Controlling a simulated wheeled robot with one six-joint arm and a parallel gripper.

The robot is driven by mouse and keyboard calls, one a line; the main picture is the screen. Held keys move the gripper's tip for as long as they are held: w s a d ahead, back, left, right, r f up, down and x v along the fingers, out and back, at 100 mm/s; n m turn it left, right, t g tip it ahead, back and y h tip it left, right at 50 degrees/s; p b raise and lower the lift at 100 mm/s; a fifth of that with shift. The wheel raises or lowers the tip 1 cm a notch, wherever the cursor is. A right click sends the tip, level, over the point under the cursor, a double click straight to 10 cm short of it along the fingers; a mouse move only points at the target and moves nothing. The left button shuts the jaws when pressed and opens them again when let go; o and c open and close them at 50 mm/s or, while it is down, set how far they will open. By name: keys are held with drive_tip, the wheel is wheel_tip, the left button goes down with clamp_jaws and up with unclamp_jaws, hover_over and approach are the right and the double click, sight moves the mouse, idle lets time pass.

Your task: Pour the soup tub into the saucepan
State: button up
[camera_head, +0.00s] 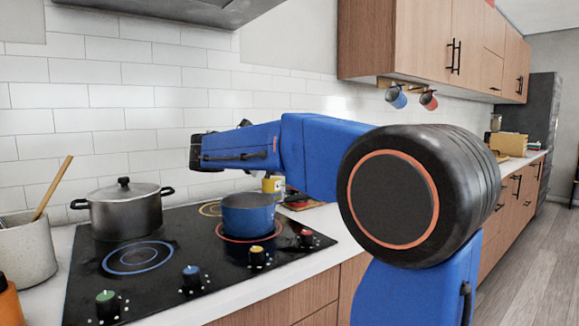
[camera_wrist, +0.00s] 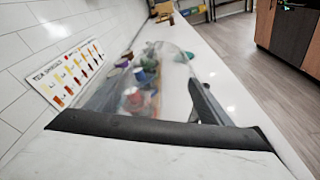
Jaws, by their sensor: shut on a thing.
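The blue saucepan (camera_head: 250,215) stands upright on the right front ring of the cooktop. In the wrist view, my gripper (camera_wrist: 150,85) shows as a dark bar with one dark finger at right; the other finger is hard to make out. It is shut on a see-through, blurred thing, which I take to be the soup tub (camera_wrist: 108,92). Coloured shapes show in or through it, and I cannot tell its contents.
A lidded steel pot (camera_head: 125,212) stands at the left of the black cooktop (camera_head: 185,240). A crock (camera_head: 25,250) with a wooden spoon is further left. A yellow-labelled container (camera_head: 272,184) stands behind the saucepan. A wall chart (camera_wrist: 68,75) and counter clutter show in the wrist view.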

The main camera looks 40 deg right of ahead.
drive_tip(key=h, duration=0.1)
drive_tip(key=a+r+h, duration=0.1)
drive_tip(key=h, duration=0.1)
drive_tip(key=a+h, duration=0.1)
drive_tip(key=h, duration=0.1)
drive_tip(key=shift+a+r+t, duration=0.2)
drive_tip(key=shift+r+t, duration=0.05)
drive_tip(key=shift+t, duration=0.05)
idle(1.7)
